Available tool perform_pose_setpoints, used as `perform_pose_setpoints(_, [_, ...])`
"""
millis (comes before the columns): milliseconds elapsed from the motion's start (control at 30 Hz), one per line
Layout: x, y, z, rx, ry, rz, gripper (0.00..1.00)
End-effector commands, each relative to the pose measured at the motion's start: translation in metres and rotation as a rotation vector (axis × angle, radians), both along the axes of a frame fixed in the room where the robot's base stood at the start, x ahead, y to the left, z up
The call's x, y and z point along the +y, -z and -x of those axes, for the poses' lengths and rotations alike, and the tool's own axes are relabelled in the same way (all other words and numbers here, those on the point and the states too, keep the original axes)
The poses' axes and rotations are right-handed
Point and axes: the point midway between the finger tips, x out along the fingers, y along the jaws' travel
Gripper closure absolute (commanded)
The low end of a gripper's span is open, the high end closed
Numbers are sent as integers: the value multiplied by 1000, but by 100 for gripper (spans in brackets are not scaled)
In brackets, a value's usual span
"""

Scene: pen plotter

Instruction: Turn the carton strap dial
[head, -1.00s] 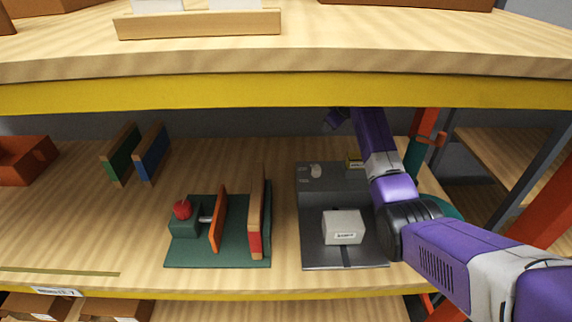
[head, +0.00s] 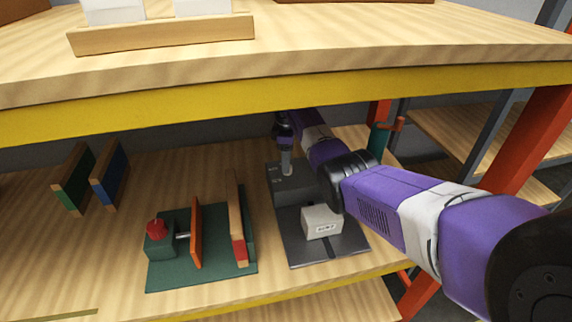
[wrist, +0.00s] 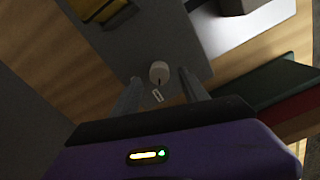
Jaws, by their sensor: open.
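The dial is a small pale round knob (wrist: 159,70) with a dark pointer line, on a grey housing (wrist: 125,45) in the wrist view. In the head view my gripper (head: 287,162) points down over the grey housing at the back of the dark base plate, largely covering the knob. A white carton (head: 321,222) with a label sits on the plate (head: 297,250), a dark strap running beneath or behind it.
A green fixture (head: 185,275) with a red knob and upright orange and wooden boards stands to the left. Green and blue boards (head: 110,178) stand farther left. The upper shelf's yellow edge (head: 300,98) runs close above my arm. An orange post (head: 530,145) is at the right.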

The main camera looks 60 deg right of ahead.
Motion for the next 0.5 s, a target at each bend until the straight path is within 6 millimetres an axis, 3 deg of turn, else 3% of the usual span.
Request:
perform_pose_setpoints(200, [0, 22, 0, 1, 0, -1, 48])
perform_pose_setpoints(500, [0, 26, 0, -1, 0, 1, 48])
